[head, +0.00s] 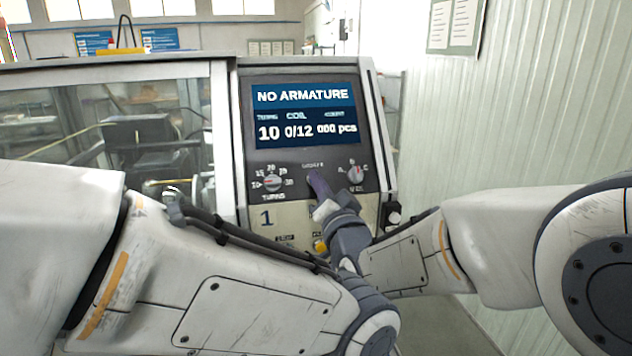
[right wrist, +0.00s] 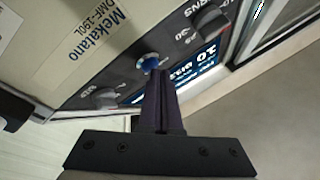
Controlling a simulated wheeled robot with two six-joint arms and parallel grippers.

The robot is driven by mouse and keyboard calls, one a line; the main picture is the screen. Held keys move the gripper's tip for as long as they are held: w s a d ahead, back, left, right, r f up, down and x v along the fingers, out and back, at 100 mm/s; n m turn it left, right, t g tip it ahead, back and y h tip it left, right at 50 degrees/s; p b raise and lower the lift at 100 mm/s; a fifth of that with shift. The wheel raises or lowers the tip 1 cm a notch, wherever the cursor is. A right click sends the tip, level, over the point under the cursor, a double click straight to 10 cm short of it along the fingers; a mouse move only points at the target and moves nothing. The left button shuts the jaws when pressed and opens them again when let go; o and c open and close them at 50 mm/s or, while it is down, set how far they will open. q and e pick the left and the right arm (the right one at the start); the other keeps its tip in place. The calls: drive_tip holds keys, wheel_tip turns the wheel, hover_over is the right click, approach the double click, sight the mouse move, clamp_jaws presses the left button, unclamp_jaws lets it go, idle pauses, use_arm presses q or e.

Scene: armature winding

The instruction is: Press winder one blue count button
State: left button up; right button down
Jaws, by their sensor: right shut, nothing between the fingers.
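Winder one's control panel (head: 245,120) faces me, with a large "1" (head: 266,217) on its lower part. Its screen (head: 305,112) reads "NO ARMATURE", 10 turns, coil 0/12 and 000 pcs. The blue count button (right wrist: 149,62) shows in the right wrist view between two dark knobs; in the head view my right gripper hides it. My right gripper (head: 317,183) is shut and empty, its dark fingers pointing at the panel. In the right wrist view the fingertips (right wrist: 156,75) are at the button's edge; I cannot tell whether they touch it. My left gripper is not in view.
The turns knob (head: 272,181) is left of my right fingers and another knob (head: 355,175) is close to their right. A yellow button (head: 320,245) is below. A glazed winder enclosure (head: 170,135) stands to the left. My left forearm crosses the lower foreground.

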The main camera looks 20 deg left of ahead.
drive_tip(key=shift+s, duration=0.1)
drive_tip(key=s+d+r, duration=0.1)
drive_tip(key=s, duration=0.1)
drive_tip(key=s+d+r, duration=0.1)
drive_tip(key=s+r, duration=0.1)
drive_tip(key=shift+d+r+b, duration=0.25)
drive_tip(key=shift+d+b, duration=0.05)
drive_tip(key=shift+d, duration=0.05)
drive_tip(key=shift+w+f, duration=0.1)
